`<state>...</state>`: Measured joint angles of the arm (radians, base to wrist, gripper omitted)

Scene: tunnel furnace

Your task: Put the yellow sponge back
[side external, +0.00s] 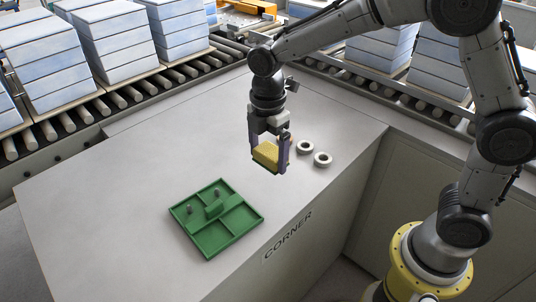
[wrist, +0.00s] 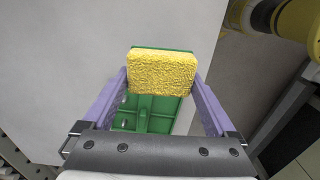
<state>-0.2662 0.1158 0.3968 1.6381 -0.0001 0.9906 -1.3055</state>
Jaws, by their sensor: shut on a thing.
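The yellow sponge (side external: 265,155) is held between the two purple fingers of my gripper (side external: 270,157), above the grey worktop. In the wrist view the sponge (wrist: 162,72) sits between the fingertips (wrist: 160,82) and hides part of the green tray behind it. The green tray (side external: 236,243) lies flat on the worktop, to the left of and nearer the camera than my gripper. It has several compartments, a raised block and two small grey pegs. The tray also shows below the sponge in the wrist view (wrist: 146,127).
Two pale rings (side external: 322,159) lie on the worktop just right of my gripper. Roller conveyors (side external: 120,98) with stacked blue-grey blocks (side external: 115,40) run behind the worktop (side external: 110,205). The worktop left of the tray is clear. Its front edge is marked "CORNER".

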